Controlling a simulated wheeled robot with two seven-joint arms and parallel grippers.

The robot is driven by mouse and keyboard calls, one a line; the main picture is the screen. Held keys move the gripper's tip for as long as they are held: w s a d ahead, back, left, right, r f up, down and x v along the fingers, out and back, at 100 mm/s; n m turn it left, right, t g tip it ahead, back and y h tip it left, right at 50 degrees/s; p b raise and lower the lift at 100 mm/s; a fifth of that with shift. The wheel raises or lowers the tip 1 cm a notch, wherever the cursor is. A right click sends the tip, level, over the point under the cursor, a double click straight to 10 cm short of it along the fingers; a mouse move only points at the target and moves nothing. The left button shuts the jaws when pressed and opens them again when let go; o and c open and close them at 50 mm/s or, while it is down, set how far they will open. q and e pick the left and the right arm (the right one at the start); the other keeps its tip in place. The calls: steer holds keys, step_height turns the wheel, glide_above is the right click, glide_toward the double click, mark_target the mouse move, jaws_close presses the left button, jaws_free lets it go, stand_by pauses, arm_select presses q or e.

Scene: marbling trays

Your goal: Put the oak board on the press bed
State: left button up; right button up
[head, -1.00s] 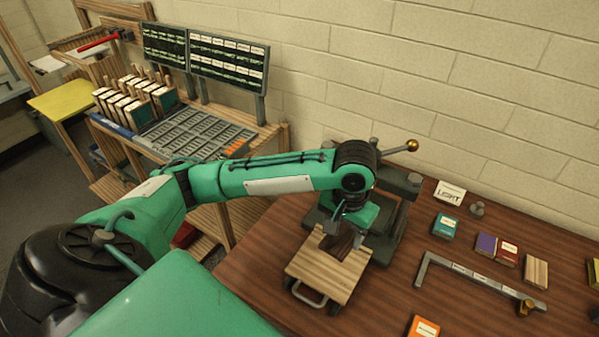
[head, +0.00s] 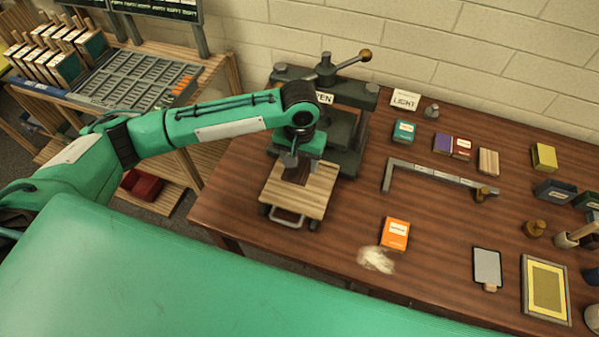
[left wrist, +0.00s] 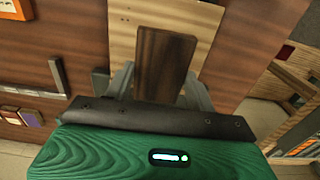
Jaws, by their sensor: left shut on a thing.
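The oak board (head: 297,176) is a small dark brown wooden block. My left gripper (head: 300,160) is shut on it, with the arm reaching in from the left. The press bed (head: 318,198) is a pale wooden plate with a metal handle at its front, in front of the dark press. The board is over the bed's back half; whether it touches the bed I cannot tell. In the left wrist view the board (left wrist: 165,62) stands between the two grey fingers, with the pale bed (left wrist: 245,45) behind it. My right gripper is not in view.
The dark press frame (head: 345,130) with its lever (head: 340,65) stands close behind my gripper. A grey angled bar (head: 430,172), an orange box (head: 395,234) and several small blocks lie to the right. A type case (head: 135,80) stands at the left.

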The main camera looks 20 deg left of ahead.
mark_target(300, 168)
arm_select(q)
step_height(300, 168, down, 3)
steer(key=shift+f, duration=0.1)
step_height(300, 168, down, 4)
steer(key=shift+r+p, duration=0.1)
steer(key=shift+p, duration=0.55)
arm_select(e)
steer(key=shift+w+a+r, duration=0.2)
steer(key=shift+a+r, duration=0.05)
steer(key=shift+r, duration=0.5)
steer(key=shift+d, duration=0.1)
arm_select(q)
steer(key=o, duration=1)
steer(key=shift+f, duration=0.2)
steer(key=shift+r, duration=0.1)
